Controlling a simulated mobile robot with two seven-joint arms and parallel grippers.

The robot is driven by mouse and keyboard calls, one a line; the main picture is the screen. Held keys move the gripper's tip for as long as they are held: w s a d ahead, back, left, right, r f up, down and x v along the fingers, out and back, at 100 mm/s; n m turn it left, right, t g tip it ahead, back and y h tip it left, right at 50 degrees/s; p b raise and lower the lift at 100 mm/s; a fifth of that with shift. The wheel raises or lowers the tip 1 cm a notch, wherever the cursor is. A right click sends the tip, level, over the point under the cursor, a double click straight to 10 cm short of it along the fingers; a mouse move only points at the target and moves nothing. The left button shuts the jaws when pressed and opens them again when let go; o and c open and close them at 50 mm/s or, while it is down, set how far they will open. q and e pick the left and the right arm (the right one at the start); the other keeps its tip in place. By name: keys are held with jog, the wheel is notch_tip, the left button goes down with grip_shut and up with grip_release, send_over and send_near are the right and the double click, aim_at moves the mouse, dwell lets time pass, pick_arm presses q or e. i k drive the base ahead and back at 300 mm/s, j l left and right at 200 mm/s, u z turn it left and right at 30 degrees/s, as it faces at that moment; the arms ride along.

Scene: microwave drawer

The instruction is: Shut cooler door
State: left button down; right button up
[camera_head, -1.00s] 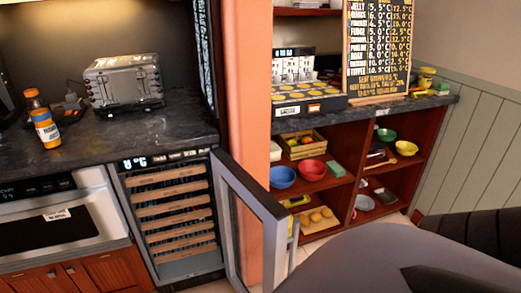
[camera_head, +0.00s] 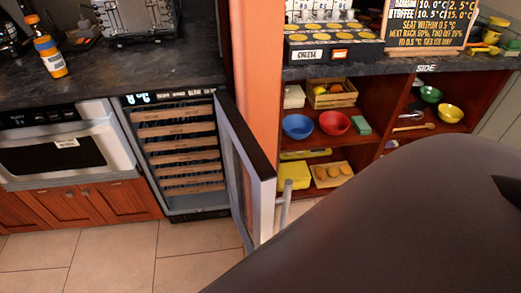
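The wine cooler (camera_head: 180,150) is built in under the dark counter, left of the orange pillar. Several wooden-fronted racks show inside it, with a lit display at its top. Its glass door (camera_head: 247,175) with a grey frame stands open, swung out toward me on the right side. A vertical handle (camera_head: 284,203) is on the door's outer face, on the right. Neither of my grippers shows in the head view. A large dark part, likely my own arm, fills the lower right and comes close to the handle's lower end.
A white microwave drawer (camera_head: 65,148) is left of the cooler. An orange bottle (camera_head: 48,55) and a toaster (camera_head: 132,18) stand on the counter. Red-brown shelves with bowls (camera_head: 298,126) are right of the pillar (camera_head: 262,75). Tiled floor (camera_head: 120,255) before the cooler is clear.

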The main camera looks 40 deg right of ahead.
aim_at(233, 131)
jog(key=k+l, duration=0.1)
jog(key=l, duration=1.5)
jog(key=k+j+u, duration=0.15)
